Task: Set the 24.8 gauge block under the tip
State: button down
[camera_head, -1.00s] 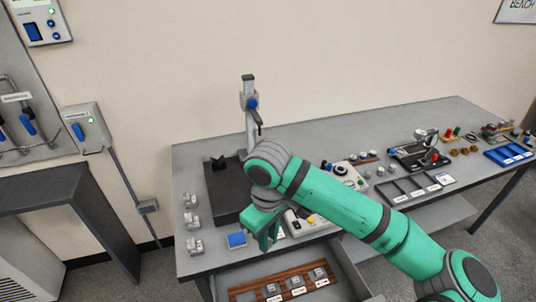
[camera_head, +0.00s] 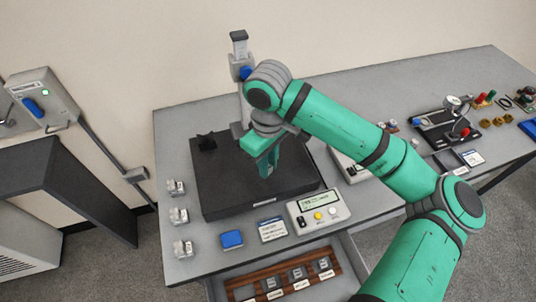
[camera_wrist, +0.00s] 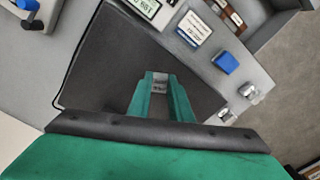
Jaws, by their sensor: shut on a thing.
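My gripper (camera_head: 266,170) is over the dark surface plate (camera_head: 225,190), in front of the column stand (camera_head: 240,48). In the wrist view, my gripper (camera_wrist: 160,82) is shut on a small grey block (camera_wrist: 160,85) with dark marks too small to read. The plate also fills the middle of the wrist view (camera_wrist: 110,65). I cannot tell how high the block is above the plate. The stand's tip is hidden behind my arm. Other grey blocks (camera_head: 297,272) sit in a wooden rack (camera_head: 243,293) in the open drawer; its left slot looks empty.
A readout box (camera_head: 320,212) with buttons, a label card (camera_head: 272,230) and a blue pad (camera_head: 232,240) lie in front of the plate. Several small clear cases (camera_head: 180,215) line the bench's left edge. The open drawer (camera_head: 352,262) juts out at the front.

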send_over(268, 186)
jog(key=shift+w+f, duration=0.15)
jog(key=shift+f, duration=2.75)
jog(key=shift+f, duration=0.65)
jog(key=c, duration=1.1)
grip_release()
jog(key=shift+r, duration=3.5)
